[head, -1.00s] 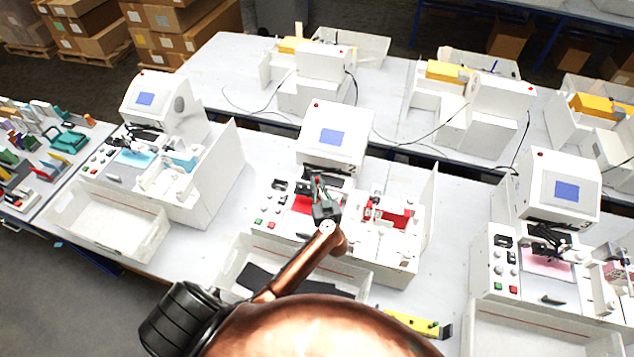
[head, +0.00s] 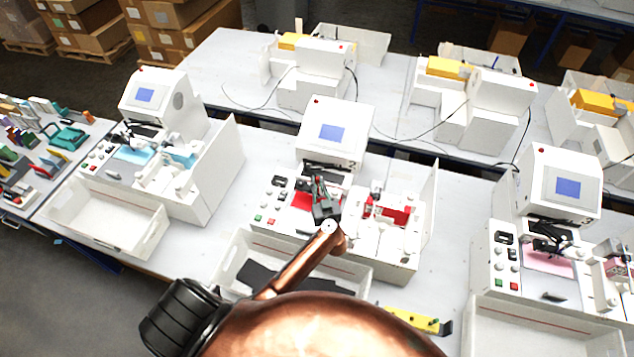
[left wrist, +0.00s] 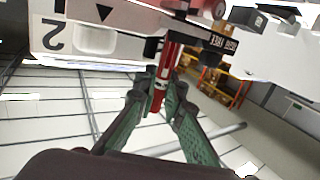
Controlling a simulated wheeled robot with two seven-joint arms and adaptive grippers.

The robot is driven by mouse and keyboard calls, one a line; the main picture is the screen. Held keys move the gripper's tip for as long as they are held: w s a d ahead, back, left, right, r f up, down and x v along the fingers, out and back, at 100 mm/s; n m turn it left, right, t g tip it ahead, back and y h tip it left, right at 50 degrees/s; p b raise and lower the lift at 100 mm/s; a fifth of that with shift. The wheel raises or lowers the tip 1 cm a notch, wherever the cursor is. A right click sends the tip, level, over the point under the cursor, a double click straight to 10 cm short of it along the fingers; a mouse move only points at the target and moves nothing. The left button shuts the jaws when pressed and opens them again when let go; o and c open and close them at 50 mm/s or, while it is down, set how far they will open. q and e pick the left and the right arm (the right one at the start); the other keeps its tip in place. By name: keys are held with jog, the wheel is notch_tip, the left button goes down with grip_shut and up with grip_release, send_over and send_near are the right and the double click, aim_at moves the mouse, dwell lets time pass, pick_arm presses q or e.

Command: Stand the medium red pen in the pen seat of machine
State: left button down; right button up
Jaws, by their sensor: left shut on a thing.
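My left gripper (head: 321,186) is over the middle machine (head: 332,135), at its red plotting area (head: 302,201). In the left wrist view the gripper (left wrist: 160,92) is shut on the medium red pen (left wrist: 165,70). The pen's far end meets the machine's dark and white holder parts near a black label (left wrist: 215,40). I cannot tell whether the pen is seated there or only beside it. In the head view the pen is mostly hidden by the gripper. My right gripper is not in view.
A white tray (head: 230,262) with dark sheets stands in front of the middle machine. A red fixture (head: 392,214) sits to its right. Similar machines stand left (head: 150,97) and right (head: 562,190). A yellow tool (head: 415,321) lies at the front edge.

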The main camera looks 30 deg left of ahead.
pick_arm(q)
jog(key=shift+f, duration=0.35)
jog(key=c, duration=1.9)
grip_release()
jog(key=shift+s+f, duration=0.1)
jog(key=shift+f, duration=0.05)
jog(key=shift+c, duration=0.2)
jog(key=shift+s+d+f, duration=0.1)
jog(key=shift+s+d, duration=0.2)
jog(key=shift+d, duration=0.05)
jog(key=r+v, duration=0.1)
jog(key=v, duration=1)
jog(key=shift+a, duration=0.1)
